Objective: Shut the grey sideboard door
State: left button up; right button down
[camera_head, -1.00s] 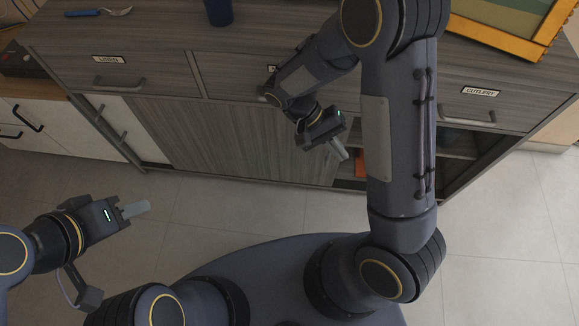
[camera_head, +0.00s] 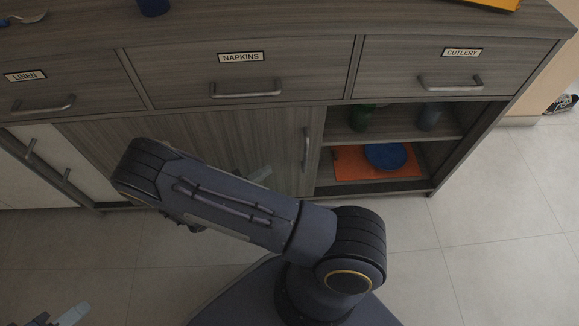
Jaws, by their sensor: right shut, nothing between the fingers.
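The grey wood-grain sideboard door (camera_head: 220,145) covers the middle of the sideboard front, with an upright bar handle (camera_head: 306,148) near its right edge. Right of that edge the compartment is open, showing its shelves. My right arm crosses in front of the door and hides much of its lower part. My left gripper (camera_head: 74,315) is cut off at the bottom left, away from the sideboard.
Dark cups (camera_head: 363,118) stand on the upper shelf. A blue round dish (camera_head: 386,156) and an orange flat item (camera_head: 350,163) lie below. Drawers labelled LINEN, NAPKINS (camera_head: 240,57) and CUTLERY run above. White doors (camera_head: 30,175) are at left.

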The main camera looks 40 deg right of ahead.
jog(key=b, duration=0.1)
send_over(279, 164)
jog(key=s+a, duration=0.2)
jog(key=s, duration=0.1)
jog(key=shift+s+d+b, duration=0.3)
jog(key=shift+s+d, duration=0.2)
jog(key=shift+s, duration=0.3)
jog(key=shift+s+d+b, duration=0.3)
jog(key=shift+s+d, duration=0.15)
jog(key=shift+s, duration=0.3)
